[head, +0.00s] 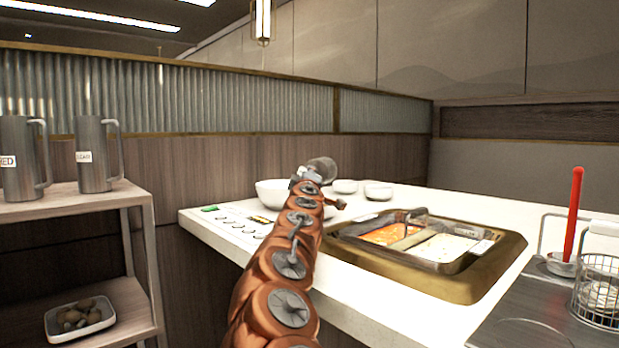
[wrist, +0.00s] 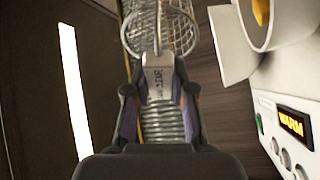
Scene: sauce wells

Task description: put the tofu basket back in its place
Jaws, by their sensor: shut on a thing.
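In the wrist view, my gripper (wrist: 158,90) is shut on the pale, lettered handle (wrist: 158,75) of a wire basket. The lettering is too unclear to read for sure. The mesh of this basket (wrist: 165,25) extends beyond the fingertips, up to the top edge. Another wire basket (head: 598,290) with a white handle stands at the far right, by the dark hob (head: 530,310).
A brass-rimmed sauce well (head: 470,285) with orange and pale sauces is set in the white counter (head: 355,310). A red-handled tool (head: 573,215) stands upright at right. Small bowls (head: 378,191) sit at the back. A shelf (head: 140,195) with metal jugs stands left. A WARM display (wrist: 291,124) is close by.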

